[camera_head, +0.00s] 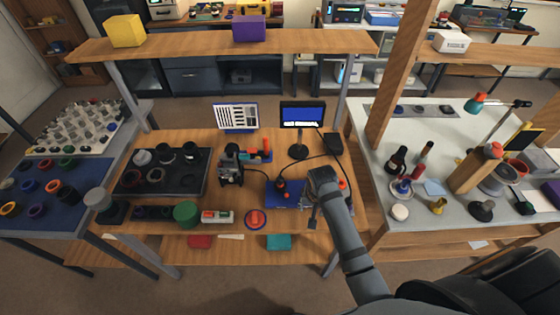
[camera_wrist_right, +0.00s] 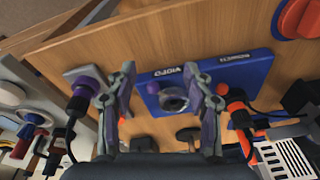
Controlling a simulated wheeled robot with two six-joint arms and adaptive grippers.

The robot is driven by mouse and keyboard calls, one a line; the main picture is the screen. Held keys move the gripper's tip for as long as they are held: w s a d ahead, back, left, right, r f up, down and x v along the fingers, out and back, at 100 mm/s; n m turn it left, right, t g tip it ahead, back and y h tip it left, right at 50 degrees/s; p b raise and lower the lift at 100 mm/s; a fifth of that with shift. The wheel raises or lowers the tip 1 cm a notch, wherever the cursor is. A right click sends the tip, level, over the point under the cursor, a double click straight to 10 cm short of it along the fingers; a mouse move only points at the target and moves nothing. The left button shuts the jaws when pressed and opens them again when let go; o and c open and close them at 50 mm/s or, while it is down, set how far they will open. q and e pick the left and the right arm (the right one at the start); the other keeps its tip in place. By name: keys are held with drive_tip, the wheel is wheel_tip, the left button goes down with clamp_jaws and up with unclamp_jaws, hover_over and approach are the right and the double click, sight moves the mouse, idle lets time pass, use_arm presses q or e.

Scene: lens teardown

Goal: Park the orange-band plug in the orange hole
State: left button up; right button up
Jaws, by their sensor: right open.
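My right gripper (camera_head: 318,190) is above the workbench, at the right end of a blue board (camera_head: 285,196). In the right wrist view its two fingers (camera_wrist_right: 160,80) are spread with nothing between them. The blue board (camera_wrist_right: 225,72) lies beyond the fingers, with a round grey ring (camera_wrist_right: 173,99) seen through the gap. A purple-topped piece (camera_wrist_right: 86,88) is close to the left finger, on a grey plate. My left gripper is not in view.
A black tray (camera_head: 128,184) with lens parts is at left. A small screen (camera_head: 303,114) stands behind the board. A cable crosses the bench.

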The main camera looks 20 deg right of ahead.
sight(280, 178)
drive_tip(key=w+a+r+m, duration=0.1)
drive_tip(key=w, duration=0.2)
drive_tip(key=w+a+r+m, duration=0.1)
drive_tip(key=w+r, duration=0.1)
drive_tip(key=w+a+r+m+g, duration=0.1)
drive_tip(key=w+m, duration=0.1)
drive_tip(key=w, duration=0.1)
drive_tip(key=shift+w+a+r, duration=0.15)
drive_tip(key=shift+w+a, duration=0.15)
drive_tip(key=shift+a, duration=0.1)
drive_tip(key=w+a+r+m, duration=0.1)
drive_tip(key=r, duration=0.1)
drive_tip(key=w+a+r+m, duration=0.1)
drive_tip(key=w, duration=0.1)
drive_tip(key=w+a+r+m+g, duration=0.1)
drive_tip(key=w+r, duration=0.1)
drive_tip(key=shift+r+y, duration=0.3)
drive_tip(key=shift+w+a+r+m, duration=0.15)
drive_tip(key=shift+w+r+m, duration=0.05)
drive_tip(key=shift+r+m, duration=0.15)
wheel_tip(280, 178, down, 10)
drive_tip(key=shift+f+p, duration=0.25)
drive_tip(key=shift+p, duration=0.35)
clamp_jaws()
drive_tip(key=shift+r+p, duration=0.9)
drive_tip(key=shift+p, duration=0.15)
drive_tip(key=shift+r+p, duration=2.2)
drive_tip(key=shift+p, duration=0.2)
